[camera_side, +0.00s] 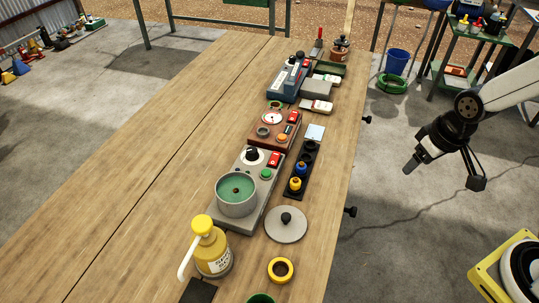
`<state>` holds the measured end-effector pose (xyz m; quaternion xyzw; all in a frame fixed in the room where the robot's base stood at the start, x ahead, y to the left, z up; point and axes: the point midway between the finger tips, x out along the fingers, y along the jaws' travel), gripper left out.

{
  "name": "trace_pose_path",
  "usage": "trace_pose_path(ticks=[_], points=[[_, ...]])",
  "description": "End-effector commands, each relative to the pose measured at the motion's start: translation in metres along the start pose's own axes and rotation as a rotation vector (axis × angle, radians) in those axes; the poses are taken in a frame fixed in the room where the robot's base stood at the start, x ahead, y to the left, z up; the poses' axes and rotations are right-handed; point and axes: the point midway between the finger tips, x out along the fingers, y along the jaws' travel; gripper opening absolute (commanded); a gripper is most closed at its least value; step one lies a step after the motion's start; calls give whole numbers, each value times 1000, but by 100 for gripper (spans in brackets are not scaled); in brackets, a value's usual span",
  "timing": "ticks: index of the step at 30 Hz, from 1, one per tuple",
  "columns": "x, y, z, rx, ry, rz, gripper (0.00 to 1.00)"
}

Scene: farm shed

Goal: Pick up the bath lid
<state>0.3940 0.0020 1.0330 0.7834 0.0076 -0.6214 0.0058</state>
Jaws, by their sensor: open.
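The bath lid (286,225), a round grey disc with a black knob on top, lies flat on the wooden table near its right edge. It sits beside a round metal bath (236,194) with green contents on a grey control unit. My gripper (441,178) is open and empty. It hangs in the air past the table's right edge, up and to the right of the lid and well apart from it.
A yellow pump bottle (212,250) and a yellow ring (281,270) stand near the lid. A black rack (300,175) with small coloured-topped items is behind it. More devices line the table farther back. The table's left half (120,190) is clear.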

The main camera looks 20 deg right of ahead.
Motion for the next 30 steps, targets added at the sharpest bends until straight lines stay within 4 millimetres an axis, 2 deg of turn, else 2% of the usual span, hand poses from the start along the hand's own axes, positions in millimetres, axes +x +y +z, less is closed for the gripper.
trace_pose_path(ticks=[5, 11, 21, 30], points=[[5, -10, -8, -89, -13, -23, 74], [14, -34, -24, -283, -30, -76, 74], [36, -88, -49, -676, -35, -198, 74], [57, -143, -64, -1020, 3, -317, 74]])
